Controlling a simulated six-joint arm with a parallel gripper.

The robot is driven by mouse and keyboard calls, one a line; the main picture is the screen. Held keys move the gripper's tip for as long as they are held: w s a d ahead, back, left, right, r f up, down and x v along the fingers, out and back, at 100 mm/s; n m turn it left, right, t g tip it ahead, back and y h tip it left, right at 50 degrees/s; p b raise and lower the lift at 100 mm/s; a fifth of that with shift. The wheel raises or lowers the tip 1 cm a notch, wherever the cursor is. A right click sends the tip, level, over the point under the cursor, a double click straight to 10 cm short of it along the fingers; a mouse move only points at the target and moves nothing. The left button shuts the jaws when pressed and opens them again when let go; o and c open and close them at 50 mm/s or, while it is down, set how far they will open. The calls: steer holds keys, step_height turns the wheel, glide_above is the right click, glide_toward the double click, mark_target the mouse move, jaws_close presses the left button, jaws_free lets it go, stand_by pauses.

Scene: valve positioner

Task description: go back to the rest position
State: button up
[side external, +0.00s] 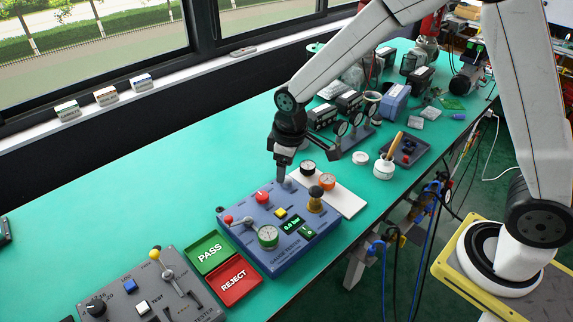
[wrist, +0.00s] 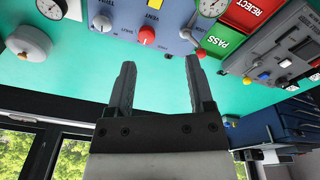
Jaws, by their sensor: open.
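My gripper (side external: 283,172) points down just behind the far edge of the blue gauge station (side external: 300,243). In the wrist view my gripper (wrist: 160,64) is open, with only bare green table between its fingers. The station carries a red knob (side external: 263,197), a yellow button, a lit display reading about 0.0 bar, a red-tipped lever (side external: 228,219) and a green-rimmed gauge (side external: 268,236). The station also shows at the top of the wrist view (wrist: 170,40), beyond the fingertips. The exact height of my gripper over the table is hard to tell.
A green PASS tray (side external: 209,252) and red REJECT tray (side external: 234,280) lie left of the station, near a grey tester (side external: 150,297). A white pad (side external: 345,199) and two gauges are to the right. Several devices crowd the back right. The left table is mostly clear.

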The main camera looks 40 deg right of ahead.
steer(key=s+d+r+m, duration=0.1)
steer(key=s+d+m, duration=0.2)
steer(key=s, duration=0.4)
steer(key=s+d+r+m+t, duration=0.1)
steer(key=s+d+m, duration=0.1)
steer(key=s+d, duration=0.3)
steer(key=shift+s+d+m, duration=0.4)
steer(key=shift+s, duration=0.7)
steer(key=shift+r, duration=0.1)
